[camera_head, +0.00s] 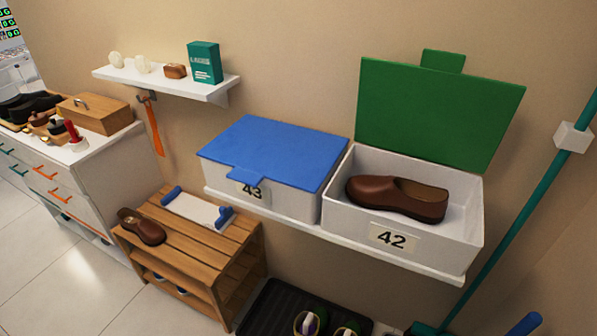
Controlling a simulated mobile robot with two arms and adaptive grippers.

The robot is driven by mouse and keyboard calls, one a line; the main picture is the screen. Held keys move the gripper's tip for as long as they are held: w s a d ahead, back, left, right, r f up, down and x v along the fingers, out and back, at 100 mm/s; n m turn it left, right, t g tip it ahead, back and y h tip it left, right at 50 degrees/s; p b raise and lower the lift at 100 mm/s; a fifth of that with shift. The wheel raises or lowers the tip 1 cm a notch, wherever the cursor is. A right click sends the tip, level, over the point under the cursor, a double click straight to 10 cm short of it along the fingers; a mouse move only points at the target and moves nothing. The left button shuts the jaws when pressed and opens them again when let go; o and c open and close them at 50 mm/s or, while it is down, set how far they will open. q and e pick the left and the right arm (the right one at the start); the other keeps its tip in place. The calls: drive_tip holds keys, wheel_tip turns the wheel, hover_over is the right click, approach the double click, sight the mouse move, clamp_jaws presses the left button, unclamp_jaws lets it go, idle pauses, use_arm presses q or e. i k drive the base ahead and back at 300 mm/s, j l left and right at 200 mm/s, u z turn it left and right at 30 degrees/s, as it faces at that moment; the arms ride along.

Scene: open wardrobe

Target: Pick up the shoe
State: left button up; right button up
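One brown shoe (397,198) lies in the open white box marked 42 (436,247), on the right of the wall shelf. Its toe points left and its opening faces up. The box's green lid (438,113) stands up at the back. A second brown shoe (142,226) lies on the left part of the slatted wooden bench (190,244). Neither of my grippers shows in the head view.
A closed white box marked 43, with a blue lid (273,154), stands left of the open box. A teal pole (519,219) leans at the right. A dark tray (272,309) with footwear is on the floor. A white cabinet (100,182) stands at the left.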

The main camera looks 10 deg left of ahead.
sight(152, 234)
drive_tip(key=u, duration=1.5)
drive_tip(key=i+j, duration=0.15)
drive_tip(key=i+z, duration=0.05)
drive_tip(key=i, duration=0.05)
